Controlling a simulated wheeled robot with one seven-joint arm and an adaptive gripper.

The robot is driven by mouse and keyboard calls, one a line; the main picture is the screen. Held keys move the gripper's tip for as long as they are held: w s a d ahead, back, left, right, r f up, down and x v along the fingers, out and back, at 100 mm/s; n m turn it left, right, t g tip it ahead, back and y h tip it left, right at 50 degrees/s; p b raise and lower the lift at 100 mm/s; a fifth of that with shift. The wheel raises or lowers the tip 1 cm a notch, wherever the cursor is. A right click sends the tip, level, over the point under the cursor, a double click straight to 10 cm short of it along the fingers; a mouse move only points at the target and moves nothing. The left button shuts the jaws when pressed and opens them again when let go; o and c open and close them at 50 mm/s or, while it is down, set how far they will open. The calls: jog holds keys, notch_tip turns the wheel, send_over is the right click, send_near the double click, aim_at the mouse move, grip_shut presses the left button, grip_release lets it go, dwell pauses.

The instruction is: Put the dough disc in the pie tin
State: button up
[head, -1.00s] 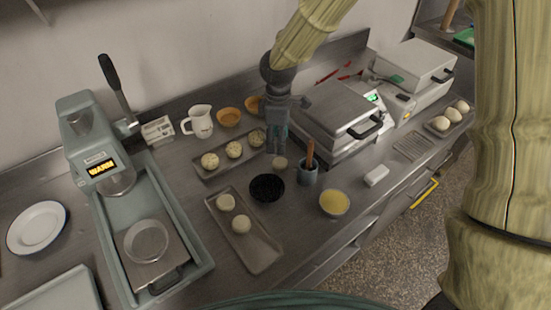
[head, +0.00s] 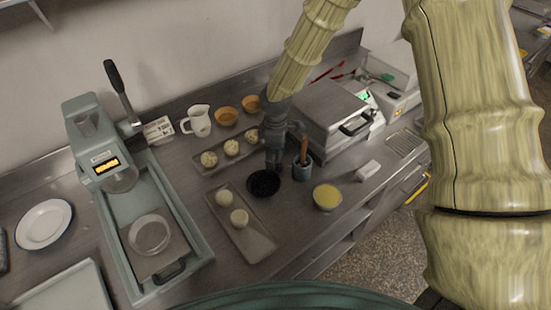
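A shallow round metal dish, which looks like the pie tin (head: 149,235), sits on the plate of the press at the left. My gripper (head: 273,166) points down over the counter, just behind a dark round bowl (head: 263,184) and left of a grey cup. A small pale disc, possibly the dough disc, showed under my gripper earlier. It is now hidden behind the fingers. The fingers are too small and dark to tell whether they are open or hold it.
The press (head: 99,142) has a raised lever and a lit display. A back tray (head: 195,168) holds three topped rounds. The grey cup (head: 302,172) with a wooden handle, a yellow bowl (head: 327,196), a white jug (head: 198,121) and a hot-plate appliance (head: 325,112) crowd the counter.

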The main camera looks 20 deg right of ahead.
jog(key=shift+s+f, duration=0.1)
jog(key=shift+s, duration=0.15)
jog(key=shift+w+f, duration=0.1)
jog(key=shift+c, duration=0.7)
jog(key=c, duration=0.7)
